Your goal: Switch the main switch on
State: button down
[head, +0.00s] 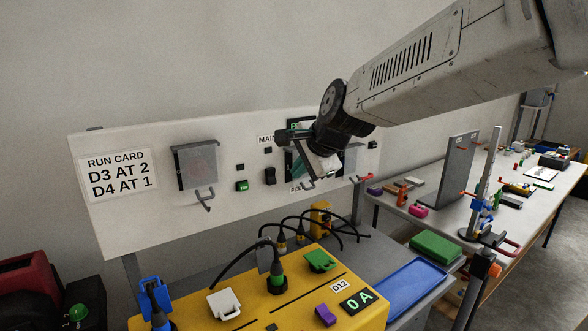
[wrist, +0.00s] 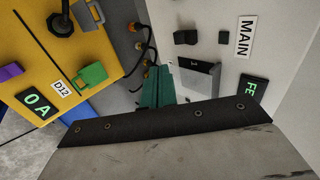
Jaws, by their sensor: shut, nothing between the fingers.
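The MAIN label (head: 266,139) is on the white panel, with a small black square piece (head: 268,150) and a black rocker switch (head: 269,175) below it. In the wrist view the MAIN label (wrist: 244,37) and black switch (wrist: 187,37) appear sideways; whether the switch is on or off I cannot tell. My gripper (head: 301,172) is just right of the switch, in front of the panel. Its teal fingers (wrist: 158,82) are shut and empty, apart from the switch. My gripper partly hides a grey hooked cover and the green-lettered display (wrist: 255,90).
A grey hooked cover (head: 196,165) and a green-lit indicator (head: 242,186) are on the panel's left side. A run card (head: 118,175) is at far left. Below stands a yellow unit (head: 190,270) with black cables and plugs. A bench (head: 410,180) with tools is at right.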

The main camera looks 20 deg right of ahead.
aim_at(273, 178)
jog(key=shift+w+a+f, duration=0.3)
jog(key=shift+w+f, duration=0.7)
jog(key=shift+w, duration=0.5)
jog(key=shift+w+a+f, duration=0.35)
jog(key=shift+w+f, duration=0.6)
jog(key=shift+w, duration=0.55)
jog(key=shift+w+a+f, duration=0.3)
jog(key=shift+w+f, duration=0.7)
jog(key=shift+w, duration=0.5)
jog(key=shift+w+f, duration=0.15)
jog(key=shift+w, duration=0.05)
jog(key=shift+r, duration=0.95)
